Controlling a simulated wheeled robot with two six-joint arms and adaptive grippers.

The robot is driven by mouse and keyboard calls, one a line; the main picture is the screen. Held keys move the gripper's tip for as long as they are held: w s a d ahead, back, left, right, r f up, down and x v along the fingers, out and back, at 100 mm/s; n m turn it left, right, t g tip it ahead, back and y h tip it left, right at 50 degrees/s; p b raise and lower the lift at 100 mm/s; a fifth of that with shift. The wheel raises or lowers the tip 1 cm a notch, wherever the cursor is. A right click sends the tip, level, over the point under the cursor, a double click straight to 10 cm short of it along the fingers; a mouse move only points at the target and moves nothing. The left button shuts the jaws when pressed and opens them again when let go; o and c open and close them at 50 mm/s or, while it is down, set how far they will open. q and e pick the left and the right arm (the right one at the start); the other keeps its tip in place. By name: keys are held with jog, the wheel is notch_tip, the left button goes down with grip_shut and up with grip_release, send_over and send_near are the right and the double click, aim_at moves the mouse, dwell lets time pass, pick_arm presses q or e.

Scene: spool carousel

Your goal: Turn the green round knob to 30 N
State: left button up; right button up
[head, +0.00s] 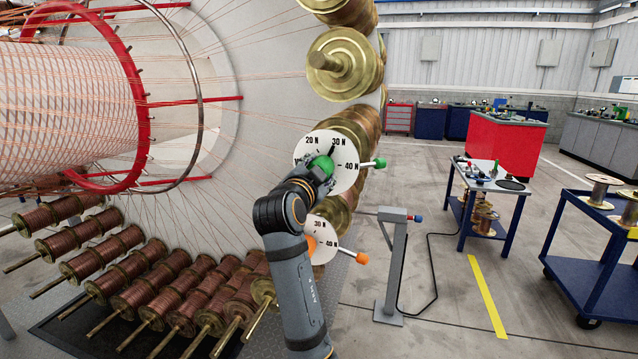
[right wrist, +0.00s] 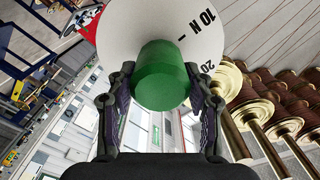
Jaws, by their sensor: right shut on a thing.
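The green round knob (head: 322,163) sits at the centre of a white dial (head: 350,178) marked 20 N, 30 N and 40 N in the head view. My right gripper (head: 325,174) is shut on this knob, its arm coming up from below. In the right wrist view the knob (right wrist: 163,78) stands between the two dark fingers, one at each side. The dial (right wrist: 120,35) behind it shows 10 N and part of 20. The gripper partly hides the dial, and I cannot tell which mark the knob points to. My left gripper is not in view.
A green-tipped lever (head: 380,163) sticks out right of the dial. Below is a second dial with an orange knob (head: 311,244) and an orange-tipped lever (head: 361,258), close to my right arm. Brass spools (head: 345,65) stand above. A grey post (head: 393,265) stands at the right.

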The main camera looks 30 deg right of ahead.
aim_at(317, 160)
jog(key=shift+f+m+b, duration=0.15)
jog(key=shift+m+b, duration=0.2)
jog(key=shift+m, duration=0.05)
dwell(0.4)
jog(key=o, duration=1.2)
jog(key=shift+w, duration=0.1)
jog(key=r, duration=0.9)
jog(key=shift+a+r, duration=0.2)
jog(key=shift+r, duration=0.35)
jog(key=shift+d, duration=0.25)
